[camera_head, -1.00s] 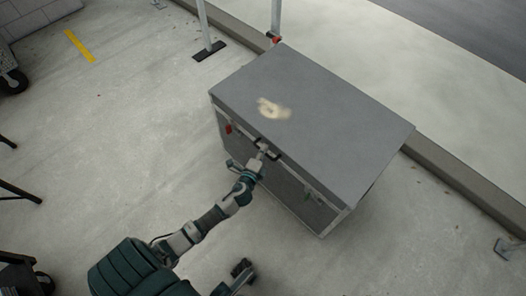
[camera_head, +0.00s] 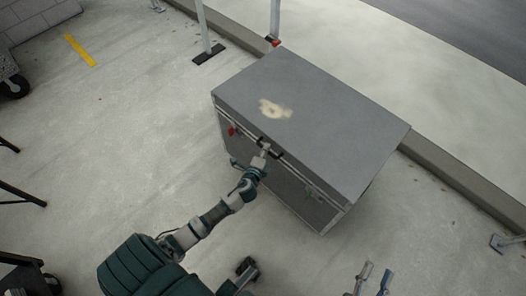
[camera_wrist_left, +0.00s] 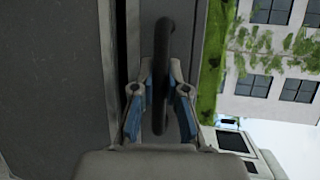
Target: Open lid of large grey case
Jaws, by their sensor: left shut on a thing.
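The large grey case (camera_head: 275,182) stands on the concrete floor. Its flat grey lid (camera_head: 320,115) has a pale worn patch and looks down on the body; I cannot tell if there is a small gap. A black handle (camera_wrist_left: 162,70) is on the front near the lid edge. My left gripper (camera_head: 264,150) is at this handle. In the left wrist view its fingers (camera_wrist_left: 160,95) are on both sides of the handle, shut on it. My right gripper (camera_head: 373,279) shows at the bottom edge, with two fingertips apart and empty, away from the case.
A concrete curb (camera_head: 455,172) runs behind the case. A metal post (camera_head: 206,35) with a dark foot stands behind left. Wheeled equipment (camera_head: 14,85) is at far left. Floor left of the case is clear.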

